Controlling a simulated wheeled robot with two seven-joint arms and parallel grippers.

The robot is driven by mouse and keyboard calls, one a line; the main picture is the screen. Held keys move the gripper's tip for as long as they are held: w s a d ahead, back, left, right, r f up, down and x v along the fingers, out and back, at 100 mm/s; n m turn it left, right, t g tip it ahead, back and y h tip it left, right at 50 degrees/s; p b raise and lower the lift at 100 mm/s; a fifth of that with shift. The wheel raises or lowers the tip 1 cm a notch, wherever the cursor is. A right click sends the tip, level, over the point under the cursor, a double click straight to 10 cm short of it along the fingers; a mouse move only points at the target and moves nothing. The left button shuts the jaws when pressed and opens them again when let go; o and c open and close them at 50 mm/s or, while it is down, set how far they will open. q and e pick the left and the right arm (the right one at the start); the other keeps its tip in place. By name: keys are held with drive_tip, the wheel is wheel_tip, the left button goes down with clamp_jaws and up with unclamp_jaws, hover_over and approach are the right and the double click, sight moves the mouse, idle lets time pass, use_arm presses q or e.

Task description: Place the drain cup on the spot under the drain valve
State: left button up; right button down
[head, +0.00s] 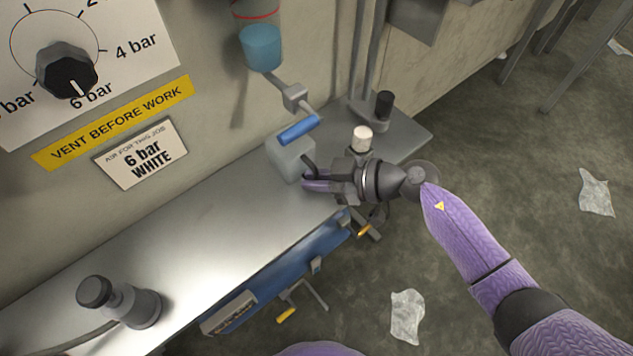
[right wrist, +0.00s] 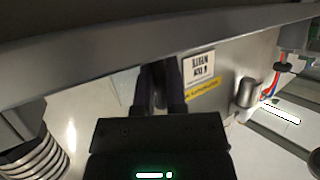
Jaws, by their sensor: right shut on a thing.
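The drain cup (head: 288,160) shows in the head view as a pale, boxy, translucent vessel at the metal bench's back edge, below the blue-handled drain valve (head: 298,130). My right gripper (head: 310,180) is at the cup's near right side, shut on it. The fingers cover part of the cup, and its base and the marked spot are hard to make out. In the right wrist view the dark fingers (right wrist: 162,88) are close together, and what lies between them is unclear. My left gripper is not in view.
The bench (head: 205,215) is clear left of the cup, up to a grey fitting (head: 130,302). A white-capped post (head: 362,139) and a black-capped post (head: 384,105) stand right of the valve. A blue filter bowl (head: 261,48) hangs above. Orange-handled valves (head: 286,315) project below the bench front.

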drive_tip(key=shift+r, duration=0.15)
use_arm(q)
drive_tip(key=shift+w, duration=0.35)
use_arm(e)
drive_tip(key=c, duration=0.7)
unclamp_jaws()
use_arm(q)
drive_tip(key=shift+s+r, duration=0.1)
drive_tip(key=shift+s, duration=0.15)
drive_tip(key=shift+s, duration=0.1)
